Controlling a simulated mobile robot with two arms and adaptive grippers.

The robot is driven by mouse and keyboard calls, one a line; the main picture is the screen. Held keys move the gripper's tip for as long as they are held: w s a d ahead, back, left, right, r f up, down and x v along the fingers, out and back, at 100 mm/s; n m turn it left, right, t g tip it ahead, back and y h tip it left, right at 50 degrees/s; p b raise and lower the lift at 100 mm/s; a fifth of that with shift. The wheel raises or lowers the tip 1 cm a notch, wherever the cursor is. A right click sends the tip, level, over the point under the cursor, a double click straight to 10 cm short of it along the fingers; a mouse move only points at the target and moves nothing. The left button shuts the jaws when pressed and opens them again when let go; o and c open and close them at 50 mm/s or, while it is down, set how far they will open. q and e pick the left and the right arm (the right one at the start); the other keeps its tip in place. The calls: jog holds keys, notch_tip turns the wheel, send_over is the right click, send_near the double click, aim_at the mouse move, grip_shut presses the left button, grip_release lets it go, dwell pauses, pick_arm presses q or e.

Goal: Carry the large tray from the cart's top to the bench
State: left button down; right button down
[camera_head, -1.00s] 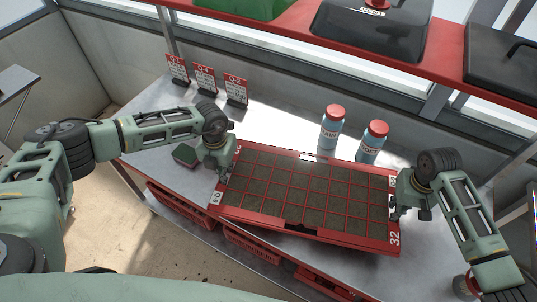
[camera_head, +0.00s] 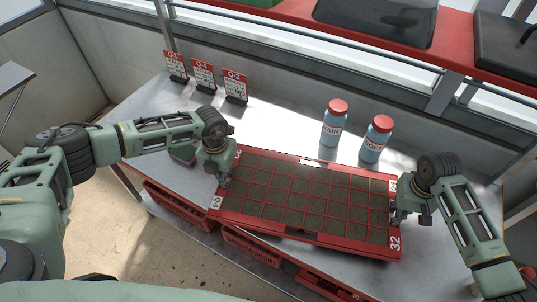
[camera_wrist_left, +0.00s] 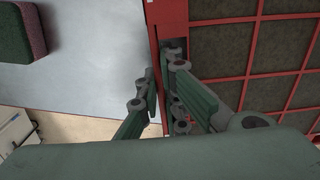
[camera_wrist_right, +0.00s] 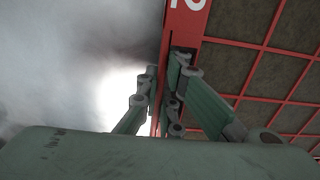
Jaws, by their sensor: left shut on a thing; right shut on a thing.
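The large red tray (camera_head: 292,238), its many cells filled with dark soil, is over the front part of the metal bench (camera_head: 262,122). My left gripper (camera_head: 222,180) is shut on the tray's left end wall; in the left wrist view its fingers (camera_wrist_left: 162,95) straddle the red rim (camera_wrist_left: 173,20). My right gripper (camera_head: 398,215) is shut on the right end wall, near the "32" label; its fingers also show in the right wrist view (camera_wrist_right: 163,90). I cannot tell whether the tray's underside touches the bench. The cart is not in view.
Two blue bottles with red caps, one (camera_head: 334,124) left of the other (camera_head: 376,140), stand close behind the tray. Several sign cards (camera_head: 204,75) stand at the back left. A green and red block (camera_wrist_left: 22,30) lies left of the tray. Red crates (camera_head: 180,204) sit below.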

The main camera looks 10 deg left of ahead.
pick_arm(q)
jog(key=c, duration=1.9)
grip_release()
jog(key=shift+c, duration=0.2)
pick_arm(e)
jog(key=c, duration=1.9)
grip_release()
jog(key=shift+c, duration=0.2)
pick_arm(q)
jog(key=shift+o, duration=0.4)
jog(key=o, duration=0.6)
jog(key=shift+s+d, duration=0.1)
jog(key=shift+c, duration=0.2)
pick_arm(e)
jog(key=shift+a, duration=0.15)
pick_arm(q)
jog(key=shift+o, duration=0.5)
jog(key=shift+d, duration=0.1)
jog(key=shift+r, duration=0.1)
jog(key=shift+a+r, duration=0.15)
jog(key=shift+r, duration=1.8)
jog(key=shift+a+r, duration=0.1)
jog(key=shift+r, duration=1.8)
pick_arm(e)
jog(key=shift+s+f, duration=0.1)
jog(key=shift+s, duration=0.05)
